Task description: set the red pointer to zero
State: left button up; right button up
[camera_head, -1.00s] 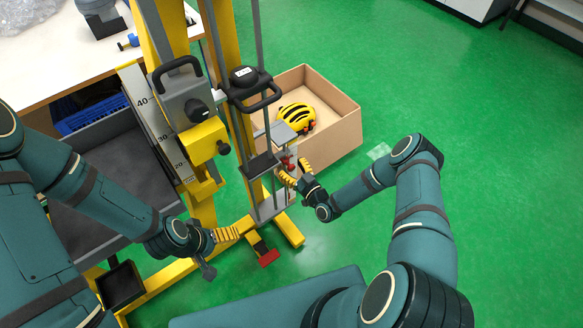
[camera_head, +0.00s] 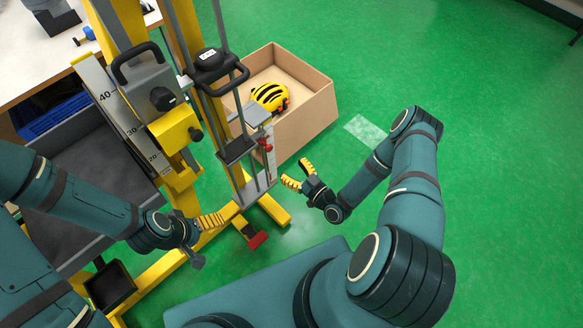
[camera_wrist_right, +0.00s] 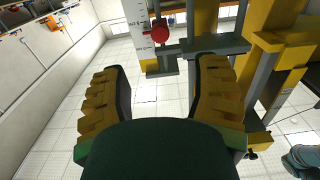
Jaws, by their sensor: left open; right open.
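The red pointer (camera_head: 266,144) is a small red knob on the lower right of the yellow and grey tower, beside a pale scale strip (camera_head: 271,160). In the right wrist view the red pointer (camera_wrist_right: 160,35) is a round knob ahead, with the white scale (camera_wrist_right: 138,22) beside it; its exact reading is too small to tell. My right gripper (camera_head: 297,174) is open and empty, apart from the pointer, to its right and lower in the picture. Its spread fingers (camera_wrist_right: 158,75) show below the pointer. My left gripper (camera_head: 218,219) is open and empty by the tower's lower part.
A cardboard box (camera_head: 310,115) holding a yellow helmet (camera_head: 270,97) stands behind the tower. A red pedal (camera_head: 257,239) sits at the tower's yellow foot. A large scale (camera_head: 112,100) and grey tray (camera_head: 85,215) are at left. Green floor is clear on the right.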

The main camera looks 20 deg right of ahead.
aim_at(265, 144)
jog(key=c, duration=0.6)
jog(key=shift+w+f+m, duration=0.1)
jog(key=shift+m, duration=0.7)
grip_shut()
jog(key=w+a+f+m+h+b, duration=0.1)
jog(key=w+m+h, duration=0.3)
jog(key=m, duration=1.1)
jog(key=w+a+f+m+g+h+b, duration=0.1)
jog(key=w+m+h+b, duration=0.2)
jog(key=m, duration=1.2)
jog(key=shift+w+f+g+h, duration=0.3)
jog(key=shift+w+f+h, duration=0.1)
jog(key=shift+w, duration=1.1)
